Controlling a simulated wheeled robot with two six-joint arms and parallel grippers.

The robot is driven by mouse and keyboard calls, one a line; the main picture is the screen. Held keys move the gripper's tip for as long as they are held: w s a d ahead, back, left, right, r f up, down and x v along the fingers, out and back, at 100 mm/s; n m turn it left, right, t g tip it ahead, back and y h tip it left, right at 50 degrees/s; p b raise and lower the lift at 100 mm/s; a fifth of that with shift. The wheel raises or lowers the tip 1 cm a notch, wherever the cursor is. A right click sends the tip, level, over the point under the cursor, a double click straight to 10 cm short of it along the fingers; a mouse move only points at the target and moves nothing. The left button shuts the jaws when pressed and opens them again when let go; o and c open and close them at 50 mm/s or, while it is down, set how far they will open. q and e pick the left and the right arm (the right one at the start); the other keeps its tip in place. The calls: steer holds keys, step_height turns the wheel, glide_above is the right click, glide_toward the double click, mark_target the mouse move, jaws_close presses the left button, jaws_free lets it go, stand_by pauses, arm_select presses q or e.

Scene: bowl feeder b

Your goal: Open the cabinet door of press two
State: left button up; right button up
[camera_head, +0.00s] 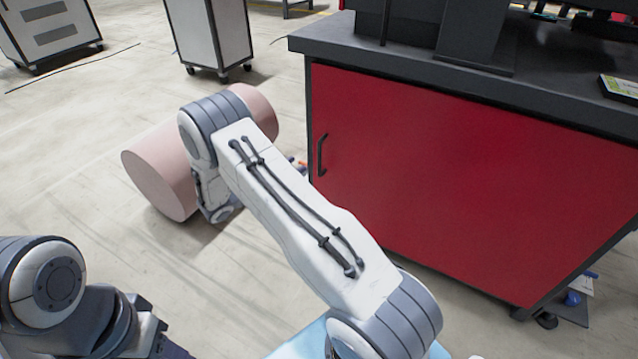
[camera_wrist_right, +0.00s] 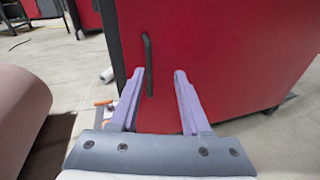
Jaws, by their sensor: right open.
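The red cabinet door (camera_head: 450,175) fills the front of the cabinet under the dark worktop and looks closed. Its black vertical handle (camera_head: 321,155) is near the door's left edge. In the wrist view, the handle (camera_wrist_right: 148,65) shows just right of the left fingertip. My right gripper (camera_wrist_right: 160,72) is open, with two purple fingers pointing at the door. The handle appears between the fingers, close to the left one; I cannot tell whether they touch. In the head view my right forearm hides the fingers. My left arm shows at the lower left, its gripper out of view.
A pink cylinder (camera_head: 160,170) lies on the floor left of the cabinet, behind my right wrist. The dark worktop (camera_head: 400,55) overhangs the door and carries machinery. Two wheeled cabinets (camera_head: 48,30) (camera_head: 235,40) stand farther back. Open floor lies at the left.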

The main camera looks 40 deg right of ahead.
mark_target(319, 173)
step_height(319, 173, down, 6)
steer(key=w+d+n+t+h+b, duration=0.1)
steer(key=w+d+n+b, duration=0.1)
arm_select(q)
step_height(319, 173, down, 8)
steer(key=b, duration=0.4)
steer(key=shift+r, duration=0.15)
arm_select(e)
steer(key=shift+w+d+f, duration=0.1)
steer(key=shift+w+d, duration=0.2)
steer(key=shift+d, duration=1.45)
steer(key=shift+w+d+r, duration=0.1)
steer(key=shift+w+d, duration=0.2)
steer(key=shift+d, duration=1.4)
steer(key=shift+w+d+f, duration=0.1)
steer(key=shift+w+d, duration=0.2)
steer(key=shift+d, duration=1.45)
jaws_close()
